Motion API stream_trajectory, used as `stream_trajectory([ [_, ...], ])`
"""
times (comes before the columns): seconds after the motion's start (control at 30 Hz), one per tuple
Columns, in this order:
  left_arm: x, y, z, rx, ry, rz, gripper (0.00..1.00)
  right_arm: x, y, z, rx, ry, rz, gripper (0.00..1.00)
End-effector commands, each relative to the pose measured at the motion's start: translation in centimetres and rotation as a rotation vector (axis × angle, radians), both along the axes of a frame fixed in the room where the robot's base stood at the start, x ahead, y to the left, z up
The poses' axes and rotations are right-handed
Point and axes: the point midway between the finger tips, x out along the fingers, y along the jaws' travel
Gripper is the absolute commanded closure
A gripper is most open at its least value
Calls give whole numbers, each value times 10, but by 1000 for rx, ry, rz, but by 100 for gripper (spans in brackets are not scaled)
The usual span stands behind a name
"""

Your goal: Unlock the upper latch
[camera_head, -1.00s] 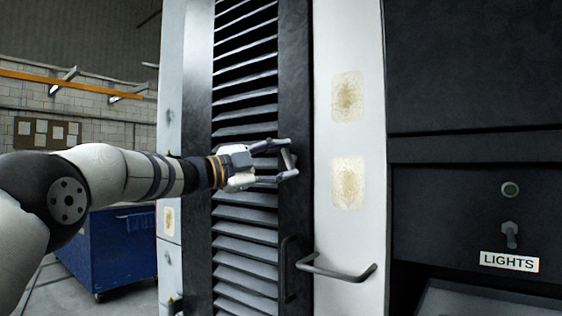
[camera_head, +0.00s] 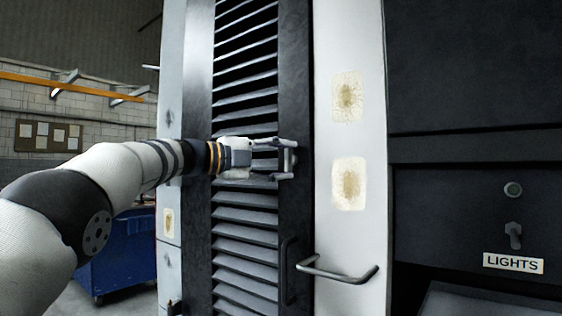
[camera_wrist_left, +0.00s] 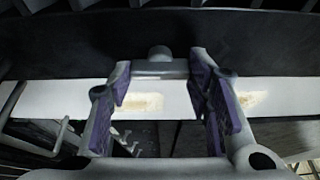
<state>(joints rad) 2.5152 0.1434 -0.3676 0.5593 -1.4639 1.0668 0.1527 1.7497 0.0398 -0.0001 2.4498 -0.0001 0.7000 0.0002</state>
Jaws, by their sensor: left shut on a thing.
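The upper latch (camera_wrist_left: 160,67) is a small grey bar with a round knob on the dark edge of the slatted door (camera_head: 246,225). In the left wrist view it spans the space between my finger pads. My left gripper (camera_head: 288,160) is at the door's right edge in the head view, shut on the latch. Its purple-padded fingers (camera_wrist_left: 166,97) stand on both sides of the latch in the left wrist view. The fingers hide most of the latch in the head view, so its exact angle is hard to tell. My right gripper is not in view.
A dark vertical handle (camera_head: 288,270) is on the door. A panel with a LIGHTS label (camera_head: 513,263) is at right, a blue bin (camera_head: 122,255) at left.

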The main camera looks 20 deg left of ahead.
Motion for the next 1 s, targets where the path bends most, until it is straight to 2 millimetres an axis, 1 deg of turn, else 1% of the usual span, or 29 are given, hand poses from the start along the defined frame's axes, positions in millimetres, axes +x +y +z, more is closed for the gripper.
stream_trajectory([
  [0.27,0,0,0,2,-2,1,82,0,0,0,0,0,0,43],
  [0.3,0,0,0,2,-2,1,50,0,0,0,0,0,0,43],
  [0.37,0,0,0,2,-2,1,36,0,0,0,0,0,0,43],
  [0.4,0,0,0,2,-2,1,34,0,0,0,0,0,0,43],
  [0.67,0,0,0,1,-1,1,34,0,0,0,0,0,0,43],
  [0.77,-4,5,1,-1,1,1,34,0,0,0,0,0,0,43],
  [0.87,-15,15,2,-1,1,3,34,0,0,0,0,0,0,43],
  [0.93,-28,26,2,-3,0,4,34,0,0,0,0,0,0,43],
  [1.0,-44,41,2,-4,0,4,34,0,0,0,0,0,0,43],
])
